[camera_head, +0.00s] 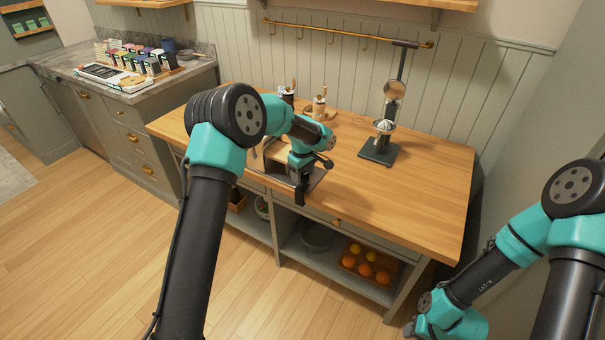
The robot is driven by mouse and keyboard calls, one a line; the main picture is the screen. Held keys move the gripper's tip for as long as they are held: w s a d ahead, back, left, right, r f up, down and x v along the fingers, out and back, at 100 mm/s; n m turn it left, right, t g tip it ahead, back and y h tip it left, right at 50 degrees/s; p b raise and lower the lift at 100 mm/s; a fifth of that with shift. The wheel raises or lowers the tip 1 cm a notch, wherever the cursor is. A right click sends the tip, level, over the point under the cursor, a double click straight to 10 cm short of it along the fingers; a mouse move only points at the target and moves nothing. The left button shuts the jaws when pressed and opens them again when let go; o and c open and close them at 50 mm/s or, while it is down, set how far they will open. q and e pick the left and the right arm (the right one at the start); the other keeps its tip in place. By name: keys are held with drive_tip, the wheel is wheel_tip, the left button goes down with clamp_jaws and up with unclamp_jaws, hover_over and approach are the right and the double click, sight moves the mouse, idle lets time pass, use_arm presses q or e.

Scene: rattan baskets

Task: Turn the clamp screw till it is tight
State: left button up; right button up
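A dark clamp-like piece (301,191) sits at the front edge of the wooden worktop (410,205), its lower part reaching over the edge. A pale, box-like thing (272,152) stands just behind it, partly hidden by my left arm. My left gripper (318,162) is over the front of the worktop, right above the dark piece and close to it. Its fingers are small and dark here, and I cannot tell whether they touch anything or how far apart they are. The screw cannot be made out clearly. My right gripper (420,325) hangs low at the bottom right, away from the worktop, its fingers unclear.
A dark-based citrus press (380,152) stands at the back right of the worktop. Wooden holders with utensils (319,108) stand at the back. The shelf below holds a tray of orange and yellow fruit (366,268) and a bowl (317,237).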

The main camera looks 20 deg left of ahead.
sight(303, 174)
use_arm(q)
drive_tip(key=c, duration=0.7)
drive_tip(key=shift+m, duration=3.1)
drive_tip(key=shift+w, duration=0.1)
drive_tip(key=o, duration=0.9)
drive_tip(key=shift+o, duration=0.2)
drive_tip(key=shift+r, duration=0.15)
wheel_tip(303, 174, up, 17)
